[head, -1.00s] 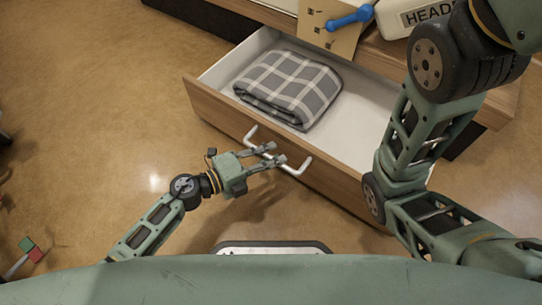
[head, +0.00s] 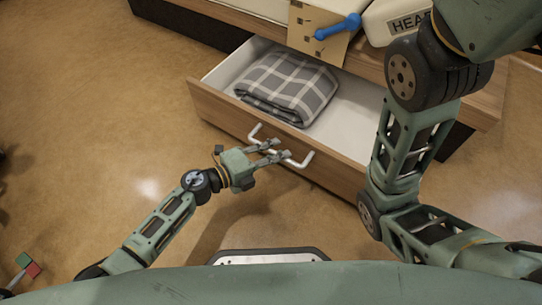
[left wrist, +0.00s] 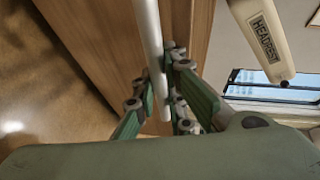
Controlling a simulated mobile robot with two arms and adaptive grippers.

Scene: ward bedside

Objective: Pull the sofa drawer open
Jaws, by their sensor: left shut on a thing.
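The drawer (head: 330,173) has a wood front and a white inside, and stands partly open under the bed-like unit. A folded grey plaid blanket (head: 288,88) lies in it. Its pale bar handle (head: 303,161) is on the front face. My left gripper (head: 272,152) is shut on the handle bar, with a finger on either side. The left wrist view shows the bar (left wrist: 150,45) running between the green fingers (left wrist: 160,95). My right arm crosses over the right part of the drawer and hides some of it. My right gripper is out of frame.
A tan board (head: 318,28) and a blue bone-shaped object (head: 338,27) sit above the drawer. A white piece lettered "HEAD" (head: 395,22) is beside them. A small red and green item (head: 28,265) shows at lower left.

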